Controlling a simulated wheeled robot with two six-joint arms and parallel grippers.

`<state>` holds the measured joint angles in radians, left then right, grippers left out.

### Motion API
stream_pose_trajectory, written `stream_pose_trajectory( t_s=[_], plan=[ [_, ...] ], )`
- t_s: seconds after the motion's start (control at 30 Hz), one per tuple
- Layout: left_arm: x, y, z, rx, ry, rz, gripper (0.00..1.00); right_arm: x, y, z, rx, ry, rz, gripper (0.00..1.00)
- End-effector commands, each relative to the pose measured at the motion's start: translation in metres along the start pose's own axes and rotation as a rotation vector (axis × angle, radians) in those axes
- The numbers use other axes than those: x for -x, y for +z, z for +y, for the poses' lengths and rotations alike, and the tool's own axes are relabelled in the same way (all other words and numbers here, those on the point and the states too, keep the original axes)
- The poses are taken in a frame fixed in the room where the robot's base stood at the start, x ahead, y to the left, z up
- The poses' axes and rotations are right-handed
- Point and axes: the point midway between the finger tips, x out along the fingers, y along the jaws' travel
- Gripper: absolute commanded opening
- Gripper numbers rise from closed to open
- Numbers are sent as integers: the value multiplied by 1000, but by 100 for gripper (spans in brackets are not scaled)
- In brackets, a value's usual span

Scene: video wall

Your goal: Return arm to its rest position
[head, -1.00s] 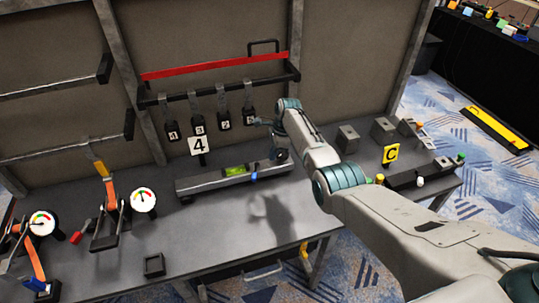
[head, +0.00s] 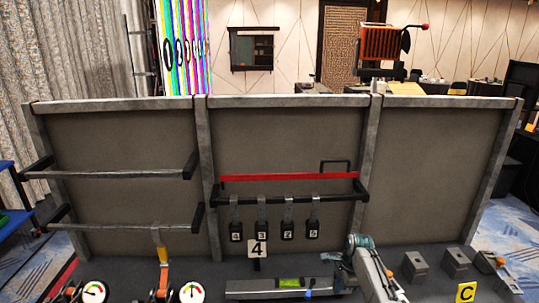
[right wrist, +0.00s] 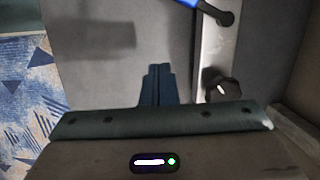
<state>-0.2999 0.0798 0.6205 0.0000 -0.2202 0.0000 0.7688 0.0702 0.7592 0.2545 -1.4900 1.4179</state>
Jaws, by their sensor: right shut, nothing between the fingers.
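My right gripper (head: 327,257) is near the workbench at the bottom of the head view, below and right of the hanging tag marked 5 (head: 313,230). Its fingers are together and empty in the right wrist view (right wrist: 158,70). The right arm runs down out of the head view, so most of it is hidden. My left gripper is in neither view.
Several numbered tags hang from a dark rail (head: 290,198) below a red bar (head: 290,177). A grey beam with a green vial (head: 289,283) lies beneath. Grey blocks (head: 415,266) and a C sign (head: 466,292) stand right; gauges (head: 192,291) stand left.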

Motion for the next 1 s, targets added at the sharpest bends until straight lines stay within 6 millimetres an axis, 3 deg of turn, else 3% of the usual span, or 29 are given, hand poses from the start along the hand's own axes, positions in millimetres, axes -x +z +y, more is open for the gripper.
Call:
stream_pose_trajectory(
  t_s=[0.03,0.2,0.47,0.67,0.8,1.0],
  plan=[
    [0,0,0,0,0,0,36,-14,-5,20,62,-5,17,0],
    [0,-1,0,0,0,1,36,-40,-14,83,307,-26,80,0],
    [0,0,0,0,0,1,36,-49,-16,193,682,-35,183,0],
    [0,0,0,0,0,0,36,-28,-7,284,971,-23,262,0],
    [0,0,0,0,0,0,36,-2,4,342,1161,-9,314,0],
    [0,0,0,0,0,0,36,32,16,394,1336,8,362,0]
  ],
)
